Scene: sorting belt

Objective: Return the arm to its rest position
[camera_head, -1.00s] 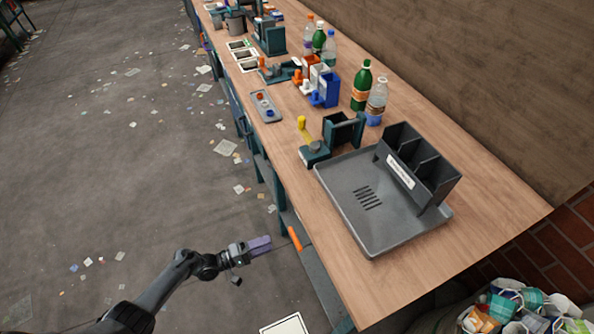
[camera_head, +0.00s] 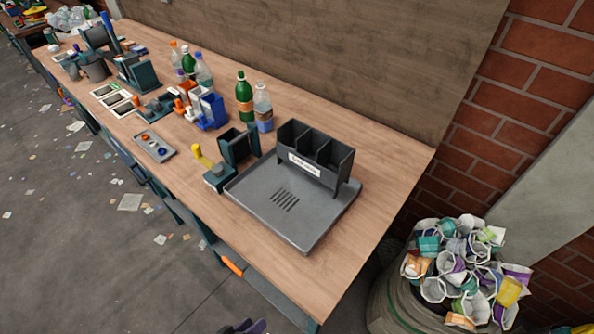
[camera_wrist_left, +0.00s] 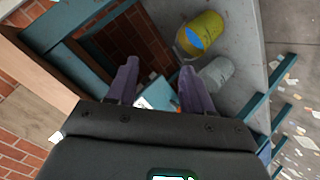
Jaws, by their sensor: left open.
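My left gripper (camera_wrist_left: 158,82) is open in the left wrist view, with its two purple fingers apart and nothing seen between them. In the head view only the dark and purple tip of it (camera_head: 246,327) shows at the bottom edge, off the near side of the bench. The rest of my left arm is out of the head view. My right gripper is in neither view.
The wooden bench (camera_head: 215,222) carries a grey tray (camera_head: 297,236) with a dark three-slot holder (camera_head: 318,160). Bottles, including a green one (camera_head: 243,100), stand behind. A sack of cups (camera_head: 395,300) is at right.

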